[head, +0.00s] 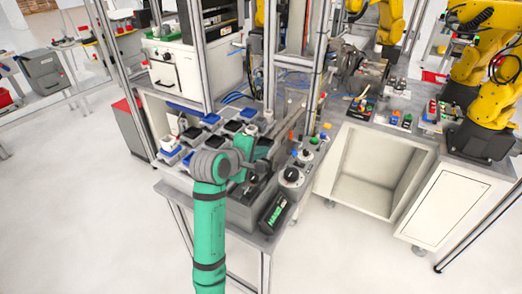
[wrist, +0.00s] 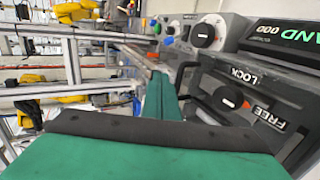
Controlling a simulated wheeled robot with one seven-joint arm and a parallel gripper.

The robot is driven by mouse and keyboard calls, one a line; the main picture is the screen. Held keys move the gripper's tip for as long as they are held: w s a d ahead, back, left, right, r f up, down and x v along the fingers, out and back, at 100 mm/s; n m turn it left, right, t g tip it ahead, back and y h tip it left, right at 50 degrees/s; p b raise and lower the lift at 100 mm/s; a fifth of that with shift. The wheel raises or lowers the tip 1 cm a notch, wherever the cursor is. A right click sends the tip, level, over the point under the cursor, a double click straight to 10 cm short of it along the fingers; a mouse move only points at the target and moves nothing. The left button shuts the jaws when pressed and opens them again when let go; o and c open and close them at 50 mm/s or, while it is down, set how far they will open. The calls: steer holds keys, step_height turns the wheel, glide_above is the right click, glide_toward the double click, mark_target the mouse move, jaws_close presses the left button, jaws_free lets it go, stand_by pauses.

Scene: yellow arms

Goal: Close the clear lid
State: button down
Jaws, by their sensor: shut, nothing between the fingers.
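I cannot pick out the clear lid with certainty in either view. The grey machine (head: 240,212) stands on the near bench in the head view, partly behind my arm. Its panel fills the right of the wrist view, with a dark knob (wrist: 229,99) between the LOCK and FREE labels. My gripper (wrist: 160,82) shows in the wrist view as green fingers close together, empty, beside this panel. Whether it touches anything is unclear. In the head view my arm's wrist hides the fingers.
A display box (head: 275,213) sits at the bench's front corner. Dark and blue-topped trays (head: 205,130) cover the bench to the left. Metal frame posts (head: 317,70) rise behind. An open white cabinet (head: 377,165) stands right, near yellow arms (head: 485,80). The front floor is clear.

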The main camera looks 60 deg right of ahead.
stand_by(0.4)
step_height(320, 180, up, 14)
steer(key=a, duration=0.2)
steer(key=shift+a+f, duration=0.15)
steer(key=shift+a, duration=0.2)
